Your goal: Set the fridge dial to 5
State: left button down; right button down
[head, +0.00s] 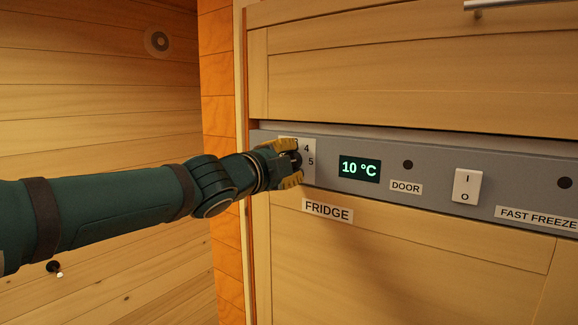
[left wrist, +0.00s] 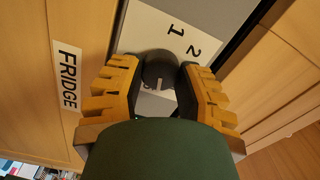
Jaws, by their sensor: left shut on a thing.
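The fridge dial is a dark round knob (left wrist: 158,68) on a white number plate (head: 308,174) at the left end of the grey control panel. In the left wrist view the 1 and 2 show. A pale mark shows on the knob, but I cannot tell which number it points to. My left gripper (head: 296,161), with yellow fingers, is shut on the knob, one finger on each side. The display (head: 359,168) reads 10 °C. My right gripper is out of view.
The grey panel (head: 433,165) also carries a DOOR label (head: 405,187), a white I/O switch (head: 467,187) and a FAST FREEZE label (head: 537,217). The FRIDGE label (head: 327,211) is below. A metal handle (head: 510,3) is at the top right. A wooden wall (head: 100,90) stands left.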

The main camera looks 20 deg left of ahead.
pick_arm(q)
jog(key=shift+m, duration=1.3)
jog(key=shift+b, duration=0.3)
jog(key=c, duration=0.6)
grip_release()
jog(key=shift+d, duration=0.1)
jog(key=shift+o, duration=0.2)
jog(key=v, duration=1.2)
